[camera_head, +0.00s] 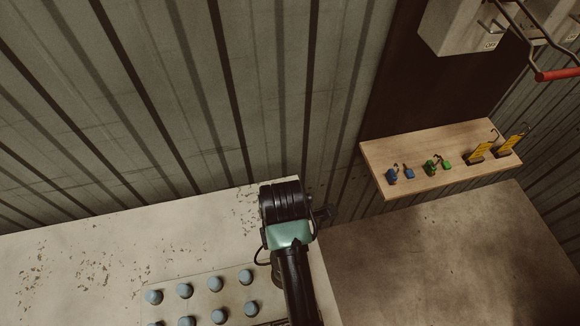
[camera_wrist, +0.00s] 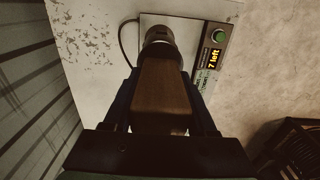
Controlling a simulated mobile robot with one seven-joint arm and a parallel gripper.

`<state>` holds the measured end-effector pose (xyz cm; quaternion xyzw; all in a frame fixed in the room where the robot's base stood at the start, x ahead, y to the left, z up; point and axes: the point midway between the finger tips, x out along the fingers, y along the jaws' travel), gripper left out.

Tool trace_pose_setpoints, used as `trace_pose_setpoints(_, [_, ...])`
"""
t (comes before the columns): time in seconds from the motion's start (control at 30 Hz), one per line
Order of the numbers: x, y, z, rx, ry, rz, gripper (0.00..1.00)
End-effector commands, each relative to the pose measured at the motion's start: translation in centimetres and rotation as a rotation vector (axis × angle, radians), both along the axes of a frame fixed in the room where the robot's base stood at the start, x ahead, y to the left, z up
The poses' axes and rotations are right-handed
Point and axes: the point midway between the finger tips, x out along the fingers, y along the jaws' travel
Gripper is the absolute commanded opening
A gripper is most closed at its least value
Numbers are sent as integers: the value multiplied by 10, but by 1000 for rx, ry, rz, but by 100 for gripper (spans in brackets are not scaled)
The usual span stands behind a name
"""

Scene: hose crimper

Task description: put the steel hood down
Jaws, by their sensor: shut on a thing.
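In the wrist view, my gripper (camera_wrist: 161,88) is shut on a brown, block-shaped thing (camera_wrist: 161,98), which I take to be the steel hood or its grip. Its lower end is hidden by my gripper's body. Just beyond its far end is a dark round part (camera_wrist: 161,36) on a pale plate; I cannot tell whether the two touch. In the head view, the hand (camera_head: 284,203) is above the right end of the pale worktop, and what it holds is hidden.
Several grey-blue round caps (camera_head: 185,290) stand on a board left of my arm. A panel (camera_wrist: 213,57) reads "7 left" beside a green button (camera_wrist: 219,36). A cable curves nearby. A wooden shelf (camera_head: 437,160) with small tools is on the right. The worktop's left part (camera_head: 70,255) is clear.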

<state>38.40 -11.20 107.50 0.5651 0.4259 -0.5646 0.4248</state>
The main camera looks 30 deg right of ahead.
Motion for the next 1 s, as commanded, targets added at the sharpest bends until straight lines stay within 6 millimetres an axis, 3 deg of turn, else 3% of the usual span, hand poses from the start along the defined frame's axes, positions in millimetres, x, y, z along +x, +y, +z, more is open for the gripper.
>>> trace_pose_setpoints(0.5, [0,0,-64,0,1,0,0])
trace_pose_setpoints(0.97, [1,0,-74,-1,-3,0,0])
trace_pose_setpoints(1.0, [0,0,-76,0,-1,0,59])
